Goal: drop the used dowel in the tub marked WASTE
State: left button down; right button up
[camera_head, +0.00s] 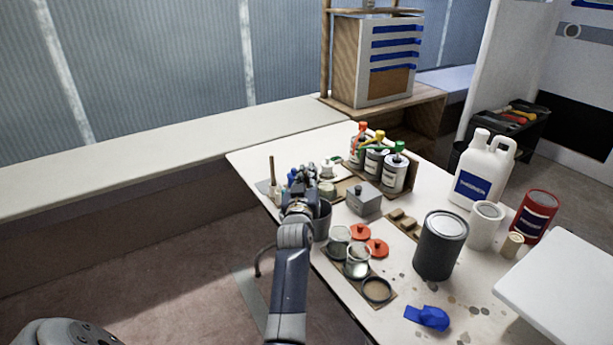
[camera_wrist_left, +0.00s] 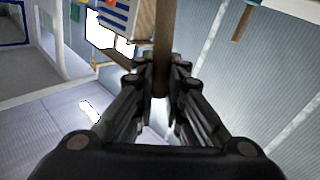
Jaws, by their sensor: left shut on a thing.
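My left gripper (camera_head: 300,178) is over the table's near left edge. In the left wrist view the gripper (camera_wrist_left: 160,88) is shut on a brown wooden dowel (camera_wrist_left: 163,45). The held dowel is not clear in the head view, where the gripper and arm hide it. A dark grey tub (camera_head: 322,222) stands just right of the gripper, partly hidden by it. No WASTE marking can be read on any container. My right gripper is out of view.
Another brown stick (camera_head: 271,170) stands upright left of the gripper.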

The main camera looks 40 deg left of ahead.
pick_arm(q)
jog(key=c, duration=1.6)
grip_release()
notch_tip(320, 180, up, 10)
jog(key=shift+r, duration=0.1)
